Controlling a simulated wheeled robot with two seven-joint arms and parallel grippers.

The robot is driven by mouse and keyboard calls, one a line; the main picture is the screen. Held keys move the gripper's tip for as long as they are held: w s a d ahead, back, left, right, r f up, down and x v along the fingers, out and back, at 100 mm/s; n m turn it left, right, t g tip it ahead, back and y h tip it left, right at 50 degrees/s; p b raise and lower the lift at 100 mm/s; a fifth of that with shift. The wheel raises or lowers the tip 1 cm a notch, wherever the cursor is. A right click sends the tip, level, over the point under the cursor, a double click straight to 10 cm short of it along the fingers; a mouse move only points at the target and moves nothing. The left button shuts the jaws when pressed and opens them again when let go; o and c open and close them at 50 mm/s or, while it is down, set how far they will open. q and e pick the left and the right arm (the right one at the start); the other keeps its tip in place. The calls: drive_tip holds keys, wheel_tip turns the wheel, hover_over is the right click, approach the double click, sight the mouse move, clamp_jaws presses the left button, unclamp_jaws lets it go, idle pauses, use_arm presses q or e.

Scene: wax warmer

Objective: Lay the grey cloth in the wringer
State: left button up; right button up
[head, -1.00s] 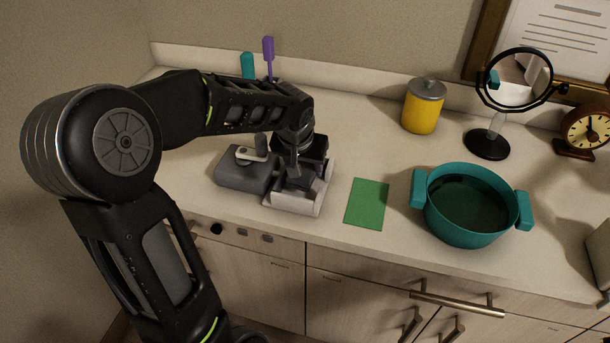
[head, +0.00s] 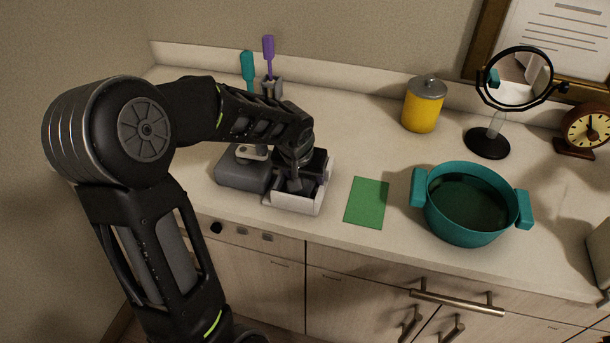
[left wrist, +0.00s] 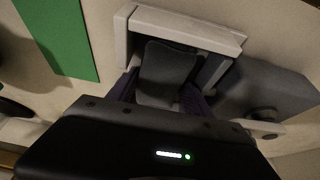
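A grey piece that looks like the grey cloth (left wrist: 165,72) shows in the left wrist view, inside a pale, open-topped frame (left wrist: 185,30). This pale holder (head: 325,178) is at the left of the counter in the head view, where my gripper hides much of its inside. I cannot tell whether it is the wringer or a tray. A grey box with a lever (head: 240,177) stands beside it. My left gripper (head: 297,186) points down into the pale holder. Its dark fingers flank the grey piece in the wrist view; whether they press on it is unclear. My right gripper is out of view.
A green mat (head: 367,203) lies right of the holder, then a teal pot (head: 463,235) with dark contents. A yellow jar (head: 421,112), a round mirror (head: 487,142) and a clock (head: 587,128) stand behind. A cup with tools (head: 271,87) stands at the back left.

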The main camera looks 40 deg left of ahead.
use_arm(q)
drive_tip(key=shift+r, duration=0.1)
drive_tip(key=shift+r+p, duration=0.2)
drive_tip(key=shift+p, duration=0.1)
drive_tip(key=shift+s+r, duration=0.1)
drive_tip(key=shift+r, duration=0.2)
drive_tip(key=b+v, duration=0.2)
drive_tip(key=v, duration=0.9)
drive_tip(key=shift+s+d, duration=0.1)
drive_tip(key=shift+s, duration=0.05)
